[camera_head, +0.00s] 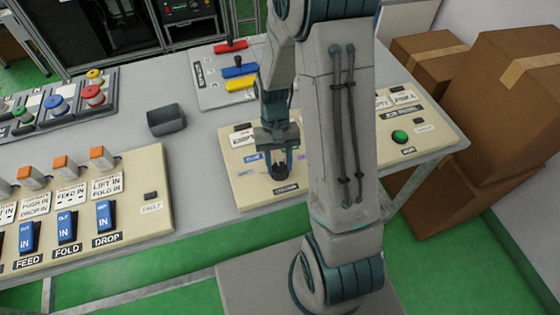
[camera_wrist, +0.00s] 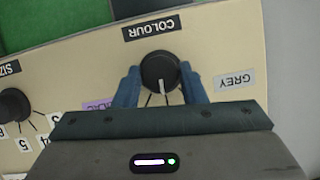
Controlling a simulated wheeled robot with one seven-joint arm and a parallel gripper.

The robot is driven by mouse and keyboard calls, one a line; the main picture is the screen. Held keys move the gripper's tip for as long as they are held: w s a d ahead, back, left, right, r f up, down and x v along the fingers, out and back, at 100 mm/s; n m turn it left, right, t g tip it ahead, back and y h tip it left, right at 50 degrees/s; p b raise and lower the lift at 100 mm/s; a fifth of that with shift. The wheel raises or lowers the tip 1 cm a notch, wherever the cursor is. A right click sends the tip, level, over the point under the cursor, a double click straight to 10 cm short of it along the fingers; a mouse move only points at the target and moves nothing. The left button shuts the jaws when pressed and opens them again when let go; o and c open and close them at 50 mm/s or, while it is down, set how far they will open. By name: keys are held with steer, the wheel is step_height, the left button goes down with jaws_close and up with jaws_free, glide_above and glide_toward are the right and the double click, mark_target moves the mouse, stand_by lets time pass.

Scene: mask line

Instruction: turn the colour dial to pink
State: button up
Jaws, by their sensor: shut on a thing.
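The colour dial (camera_wrist: 159,66) is a round black knob on a cream panel (camera_wrist: 75,55), below an upside-down "COLOUR" label (camera_wrist: 157,28) in the wrist view. My gripper (camera_wrist: 160,73) has its two blue fingers shut on the dial, one at each side. The dial's white pointer line points down in the wrist view, towards my palm. A "GREY" label (camera_wrist: 234,79) lies right of the fingers, and a lilac label (camera_wrist: 100,104) at left is partly covered. My palm hides any labels below the dial; I see no pink one. In the head view my gripper (camera_head: 281,170) is over the panel.
A size dial (camera_wrist: 14,104) with number labels stands left in the wrist view. In the head view, a switch panel (camera_head: 140,215) is at left, a grey bin (camera_head: 166,119) behind it, a green button (camera_head: 400,136) right of my arm, and cardboard boxes (camera_head: 500,110) further right.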

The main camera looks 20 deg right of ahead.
steer(key=shift+n, duration=0.4)
steer(key=o, duration=1)
steer(key=shift+r, duration=0.1)
steer(key=v, duration=1.3)
steer(key=shift+w+a+r+b, duration=0.2)
steer(key=shift+r+b, duration=0.1)
steer(key=shift+r, duration=0.1)
steer(key=shift+s, duration=0.1)
